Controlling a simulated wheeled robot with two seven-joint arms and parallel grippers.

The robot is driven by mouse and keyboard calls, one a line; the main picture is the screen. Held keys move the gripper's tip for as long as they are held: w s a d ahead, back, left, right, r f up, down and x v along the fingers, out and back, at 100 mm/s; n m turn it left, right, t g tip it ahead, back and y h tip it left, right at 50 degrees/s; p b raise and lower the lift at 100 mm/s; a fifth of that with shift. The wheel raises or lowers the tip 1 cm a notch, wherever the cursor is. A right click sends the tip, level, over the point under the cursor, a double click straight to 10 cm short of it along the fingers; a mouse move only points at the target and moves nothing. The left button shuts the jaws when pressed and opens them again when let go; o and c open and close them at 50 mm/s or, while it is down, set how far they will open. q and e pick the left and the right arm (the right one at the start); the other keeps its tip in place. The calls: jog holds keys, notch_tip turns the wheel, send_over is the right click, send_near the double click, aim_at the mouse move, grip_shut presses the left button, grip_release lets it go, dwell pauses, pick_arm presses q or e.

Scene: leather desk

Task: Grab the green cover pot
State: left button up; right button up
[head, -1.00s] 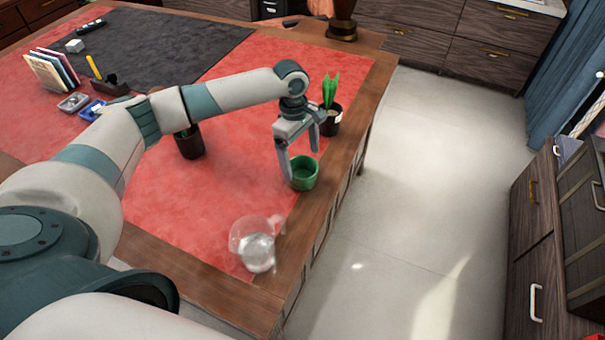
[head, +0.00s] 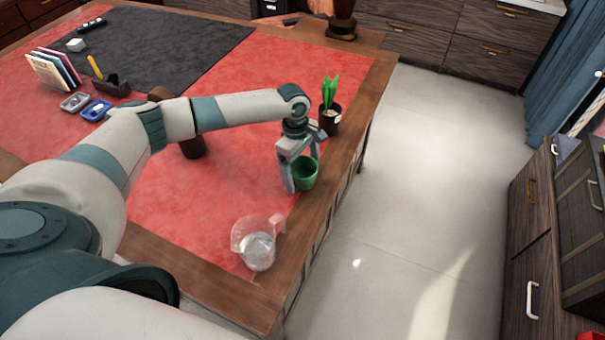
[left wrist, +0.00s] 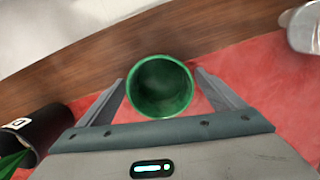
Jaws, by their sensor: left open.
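The green cover pot (head: 306,175) stands upright and empty near the right edge of the desk. It also shows in the left wrist view (left wrist: 160,86), seen from above into its open mouth. My left gripper (head: 304,172) is open and lowered at the pot, with a finger on each side of it. In the left wrist view, the open fingers (left wrist: 163,85) flank the pot with a small gap on each side. My right gripper is not in view.
A dark pot with a green plant (head: 330,118) stands just behind my gripper. A clear glass jug (head: 258,245) stands nearer on the red desk surface (head: 190,215). Another dark pot (head: 194,146) is partly hidden by my arm. The floor to the right is clear.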

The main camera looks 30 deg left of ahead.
pick_arm(q)
jog(key=shift+c, duration=0.6)
jog(key=c, duration=1.1)
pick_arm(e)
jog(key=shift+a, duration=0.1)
pick_arm(q)
jog(key=shift+r, duration=0.1)
jog(key=shift+r+b, duration=0.35)
jog(key=shift+r, duration=0.45)
jog(key=shift+d+r+b, duration=0.25)
jog(key=shift+r+b, duration=0.2)
jog(key=shift+r, duration=0.8)
jog(key=d+r, duration=0.2)
jog(key=d, duration=0.1)
jog(key=d+r+b, duration=0.1)
jog(key=d+r, duration=0.1)
jog(key=d, duration=0.2)
jog(key=d+r+b, duration=0.1)
jog(key=d+r, duration=0.1)
jog(key=d, duration=0.2)
jog(key=shift+d+r, duration=0.1)
jog(key=shift+r, duration=0.3)
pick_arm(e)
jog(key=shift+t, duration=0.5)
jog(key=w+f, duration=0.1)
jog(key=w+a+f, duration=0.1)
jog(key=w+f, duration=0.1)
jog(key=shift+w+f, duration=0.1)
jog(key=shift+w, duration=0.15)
